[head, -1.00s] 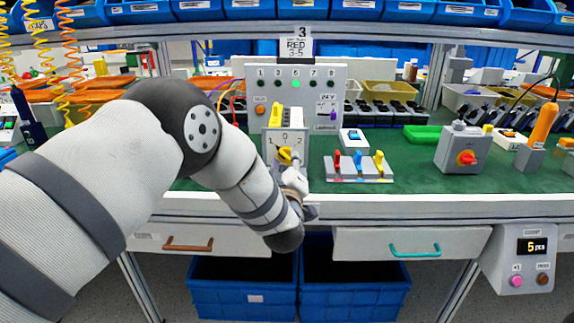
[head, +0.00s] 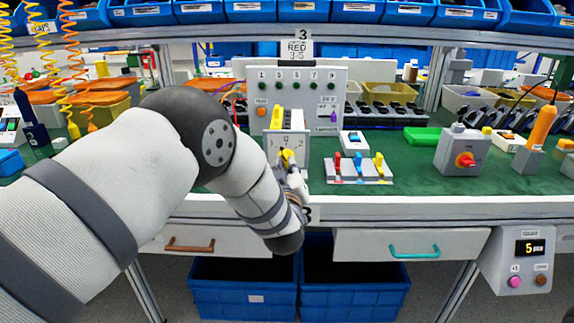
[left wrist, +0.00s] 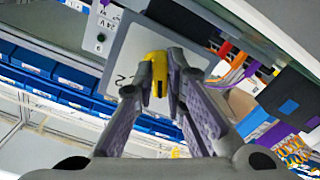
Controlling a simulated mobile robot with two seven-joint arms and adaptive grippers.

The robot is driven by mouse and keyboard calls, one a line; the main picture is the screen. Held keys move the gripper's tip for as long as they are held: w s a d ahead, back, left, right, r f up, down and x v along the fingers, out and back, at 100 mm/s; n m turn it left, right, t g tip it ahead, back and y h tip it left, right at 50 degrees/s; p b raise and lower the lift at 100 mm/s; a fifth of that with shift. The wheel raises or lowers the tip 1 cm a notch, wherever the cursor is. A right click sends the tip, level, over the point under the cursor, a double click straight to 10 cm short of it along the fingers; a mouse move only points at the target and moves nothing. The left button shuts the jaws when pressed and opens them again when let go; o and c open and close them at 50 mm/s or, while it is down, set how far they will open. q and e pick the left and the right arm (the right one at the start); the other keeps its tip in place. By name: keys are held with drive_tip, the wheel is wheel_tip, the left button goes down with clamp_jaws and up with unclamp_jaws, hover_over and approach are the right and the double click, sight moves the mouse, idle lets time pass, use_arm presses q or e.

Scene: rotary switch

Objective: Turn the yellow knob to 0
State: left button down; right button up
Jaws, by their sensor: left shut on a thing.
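The yellow knob (head: 287,156) sits on the front of a small grey switch box (head: 273,150) in the middle of the bench. Its dial plate has the marks 1, 0 and 2. My left gripper (head: 291,167) is at the front of the box. In the left wrist view my left gripper (left wrist: 160,82) has one finger on each side of the yellow knob (left wrist: 158,68) and is shut on it. My right gripper is out of view.
Behind the box stands a panel (head: 330,75) with numbered lamps, none lit. A block with red, blue and yellow levers (head: 358,170) is to the right. A grey box with a red knob (head: 465,150) stands further right. The bench's front edge lies just below my gripper.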

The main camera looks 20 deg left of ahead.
use_arm(q)
drive_tip(key=m, duration=0.5)
drive_tip(key=shift+a, duration=0.1)
drive_tip(key=shift+f, duration=0.1)
idle(0.4)
drive_tip(key=c, duration=1.6)
unclamp_jaws()
drive_tip(key=shift+c, duration=0.2)
drive_tip(key=shift+s, duration=0.1)
drive_tip(key=v, duration=1.2)
